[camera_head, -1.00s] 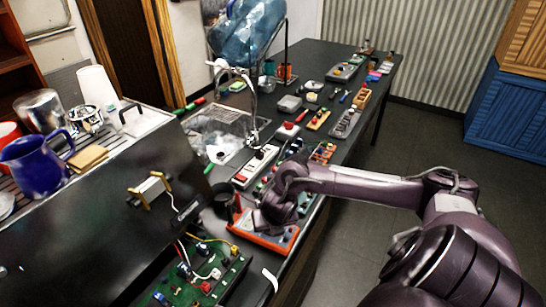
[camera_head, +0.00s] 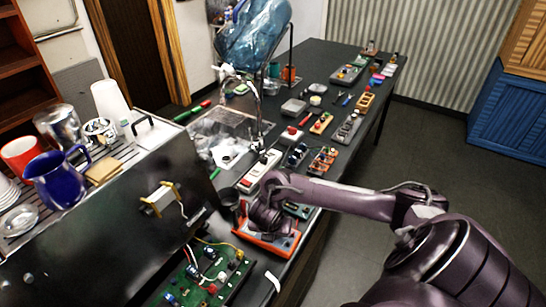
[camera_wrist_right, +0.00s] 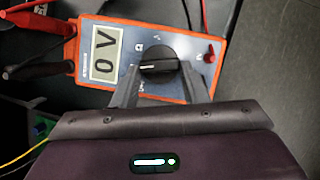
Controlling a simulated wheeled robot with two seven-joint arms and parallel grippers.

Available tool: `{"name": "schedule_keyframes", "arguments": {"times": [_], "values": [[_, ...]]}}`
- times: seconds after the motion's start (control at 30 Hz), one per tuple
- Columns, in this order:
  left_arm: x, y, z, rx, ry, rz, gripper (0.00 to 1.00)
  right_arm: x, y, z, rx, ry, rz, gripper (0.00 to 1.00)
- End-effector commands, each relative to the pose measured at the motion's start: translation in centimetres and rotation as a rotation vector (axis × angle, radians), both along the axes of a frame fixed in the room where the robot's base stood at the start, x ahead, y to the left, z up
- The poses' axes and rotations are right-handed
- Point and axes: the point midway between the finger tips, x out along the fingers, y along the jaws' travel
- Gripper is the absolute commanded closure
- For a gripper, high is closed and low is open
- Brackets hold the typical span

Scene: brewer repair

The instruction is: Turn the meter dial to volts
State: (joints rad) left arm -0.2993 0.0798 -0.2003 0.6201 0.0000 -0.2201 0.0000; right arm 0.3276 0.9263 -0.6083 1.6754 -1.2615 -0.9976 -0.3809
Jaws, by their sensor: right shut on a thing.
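The orange and grey multimeter (camera_head: 281,246) lies on the dark table's near edge. In the right wrist view the meter (camera_wrist_right: 100,73) shows "0 V" on its screen (camera_wrist_right: 104,52). Its black round dial (camera_wrist_right: 158,62) has a pale pointer line that lies almost level in the picture. My right gripper (camera_wrist_right: 158,76) is over the meter with its two fingers on either side of the dial, shut on it. In the head view my right gripper (camera_head: 268,222) covers the dial. My left gripper is not in view.
A black brewer housing (camera_head: 110,225) with cups and a blue jug (camera_head: 58,180) on top stands at left. A green circuit board (camera_head: 212,280) with wires lies beside the meter. Red and black probe leads (camera_wrist_right: 40,50) are by the screen end. Several small devices line the table behind.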

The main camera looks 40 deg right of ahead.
Motion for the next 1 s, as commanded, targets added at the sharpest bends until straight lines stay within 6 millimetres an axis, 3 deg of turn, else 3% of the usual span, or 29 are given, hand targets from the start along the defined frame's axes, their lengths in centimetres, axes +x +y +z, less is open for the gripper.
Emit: {"name": "schedule_keyframes", "arguments": {"times": [0.2,0.23,0.4,0.77,1.0], "values": [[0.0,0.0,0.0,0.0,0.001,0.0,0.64,0.1,0.0,0.0,0.001,-0.002,0.0,0.83],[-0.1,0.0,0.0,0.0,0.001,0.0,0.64,0.1,0.0,0.0,0.001,-0.002,0.0,0.58],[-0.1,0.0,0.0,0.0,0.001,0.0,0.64,0.0,0.0,0.0,0.001,-0.002,0.001,0.38],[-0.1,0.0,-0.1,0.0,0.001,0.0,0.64,0.0,0.2,0.4,0.002,-0.001,0.002,0.38],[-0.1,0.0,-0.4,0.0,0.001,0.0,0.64,-0.2,1.1,3.0,0.0,-0.01,0.01,0.38]]}}
